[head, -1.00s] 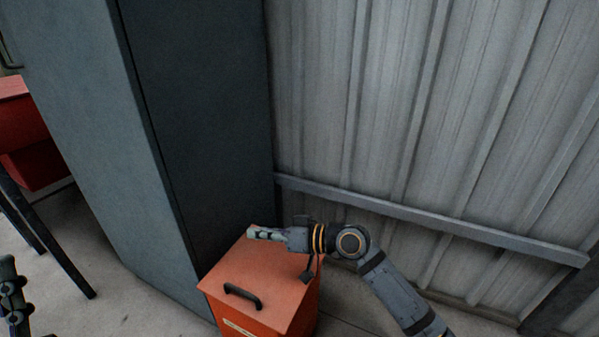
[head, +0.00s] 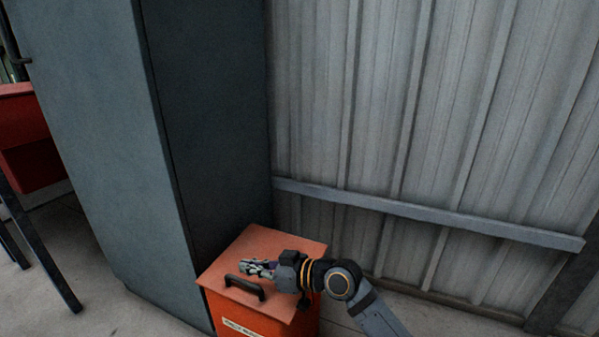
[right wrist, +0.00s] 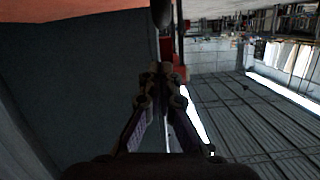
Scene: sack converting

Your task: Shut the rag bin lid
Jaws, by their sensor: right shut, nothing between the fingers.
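The rag bin (head: 237,317) is an orange box with a label on its front, low in the head view. Its orange lid (head: 258,243) lies flat over the top and looks closed; any thin gap under its edge is too small to tell. A black handle (head: 243,287) stands near the lid's front edge. My right gripper (head: 246,268) is shut and empty, over the lid just behind the handle; whether it touches the lid cannot be told. In the right wrist view its fingertips (right wrist: 162,69) are together, with an orange surface at the top left. My left gripper is out of view.
A tall grey cabinet (head: 100,130) stands close against the bin's left side. A corrugated metal wall with a horizontal rail (head: 420,214) is behind. A red piece with dark legs (head: 28,160) is at far left. Concrete floor shows at lower left.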

